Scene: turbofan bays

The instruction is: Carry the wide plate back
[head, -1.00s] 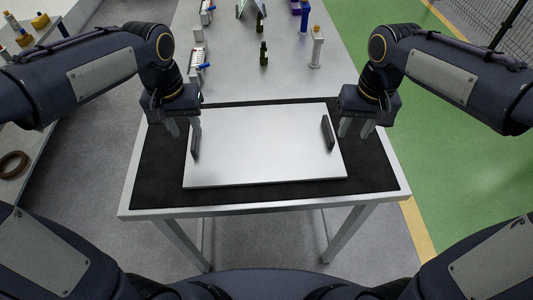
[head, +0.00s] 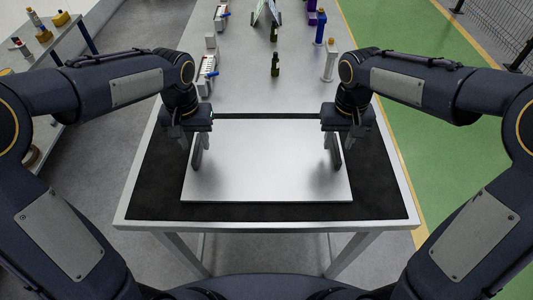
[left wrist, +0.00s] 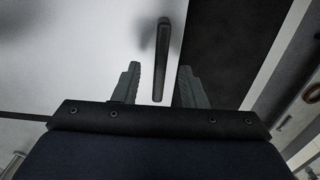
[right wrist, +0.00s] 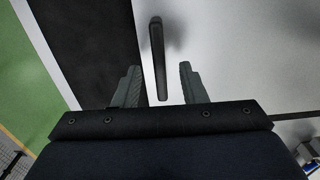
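The wide plate (head: 266,170) is a flat silver sheet lying on a black mat on the table, with a dark upright handle near each short side. My left gripper (head: 187,143) is above the left handle (head: 197,152). In the left wrist view, its fingers (left wrist: 157,85) are open, with the left handle (left wrist: 161,60) between them and a gap on each side. My right gripper (head: 341,142) is above the right handle (head: 335,152). In the right wrist view, its fingers (right wrist: 158,85) are open, with the right handle (right wrist: 158,58) between them and a gap on each side.
The black mat (head: 376,180) shows around the plate. Bottles (head: 275,64), a blue post (head: 320,28), a pale post (head: 329,60) and small fittings (head: 208,72) stand farther back on the table. A side bench (head: 50,60) stands left. Green floor lies right.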

